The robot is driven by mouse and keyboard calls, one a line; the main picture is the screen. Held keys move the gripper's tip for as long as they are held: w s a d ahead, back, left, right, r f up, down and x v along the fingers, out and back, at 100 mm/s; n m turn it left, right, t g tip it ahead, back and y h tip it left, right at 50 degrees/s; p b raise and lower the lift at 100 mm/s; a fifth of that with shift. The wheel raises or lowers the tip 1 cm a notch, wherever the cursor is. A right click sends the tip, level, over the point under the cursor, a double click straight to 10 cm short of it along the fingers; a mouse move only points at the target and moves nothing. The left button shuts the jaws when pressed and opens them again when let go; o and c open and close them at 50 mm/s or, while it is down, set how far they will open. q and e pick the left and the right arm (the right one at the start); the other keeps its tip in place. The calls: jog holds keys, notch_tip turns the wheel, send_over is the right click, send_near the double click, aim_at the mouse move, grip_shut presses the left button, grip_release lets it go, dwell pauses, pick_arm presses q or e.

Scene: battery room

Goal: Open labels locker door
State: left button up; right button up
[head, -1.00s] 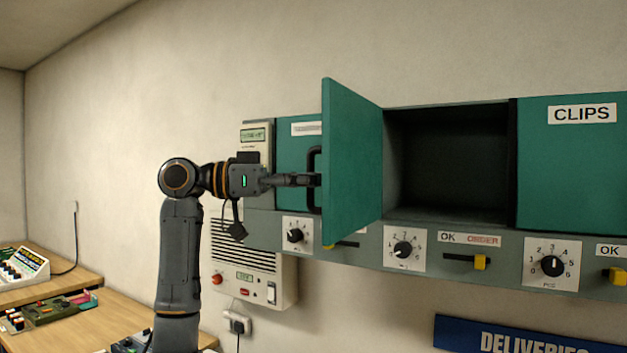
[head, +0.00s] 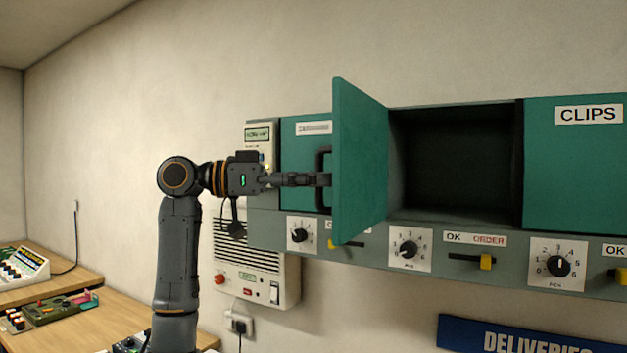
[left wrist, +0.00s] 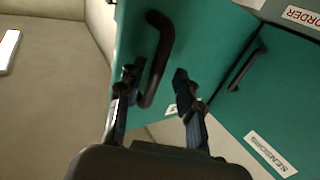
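The open locker door (head: 360,165) is a green panel swung far out from its dark, empty-looking compartment (head: 455,165). Its outer face and black bar handle (head: 322,165) are on the left side. My left gripper (head: 322,180) is at this handle. In the left wrist view, the fingers of my left gripper (left wrist: 155,82) are apart, one on each side of the door's handle (left wrist: 160,50); I cannot tell whether either finger touches it. The door's own label cannot be read. My right gripper is not in view.
A closed locker marked CLIPS (head: 575,150) is to the right. Another closed green door (head: 300,160) is behind my gripper; its label reads SENSORS in the wrist view. Dials and yellow-knobbed sliders (head: 486,262) line the strip below. A white wall box (head: 255,275) hangs lower left.

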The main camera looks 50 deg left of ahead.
pick_arm(q)
jog(key=shift+a, duration=0.1)
jog(key=v, duration=1.2)
